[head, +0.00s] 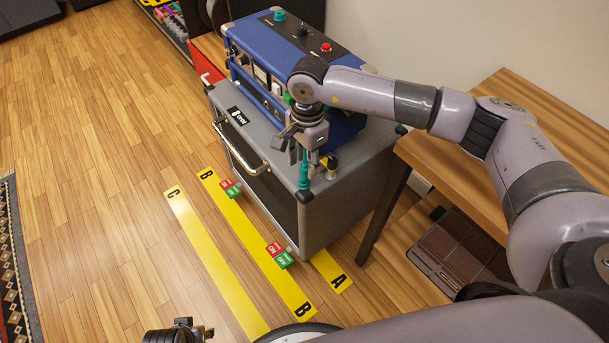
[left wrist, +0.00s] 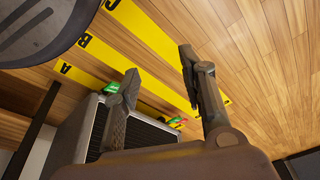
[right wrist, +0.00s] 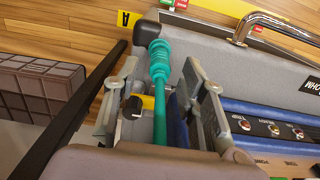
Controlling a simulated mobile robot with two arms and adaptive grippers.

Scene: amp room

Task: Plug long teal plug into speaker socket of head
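The long teal plug (head: 304,175) stands upright at the near corner of the grey speaker cabinet's top. In the right wrist view the teal plug (right wrist: 160,75) lies between the fingers of my right gripper (right wrist: 165,100), with gaps visible on both sides. My right gripper (head: 306,150) points down around it, open. The blue amp head (head: 300,70) sits on the cabinet, just behind my right gripper. I cannot make out its speaker socket. My left gripper (head: 180,332) is low at the bottom edge; in the left wrist view it (left wrist: 160,85) is open and empty.
A yellow-and-black plug (head: 331,167) stands close beside the teal one. The grey cabinet (head: 350,200) has a front handle (head: 240,150). A wooden table (head: 545,130) is at the right.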

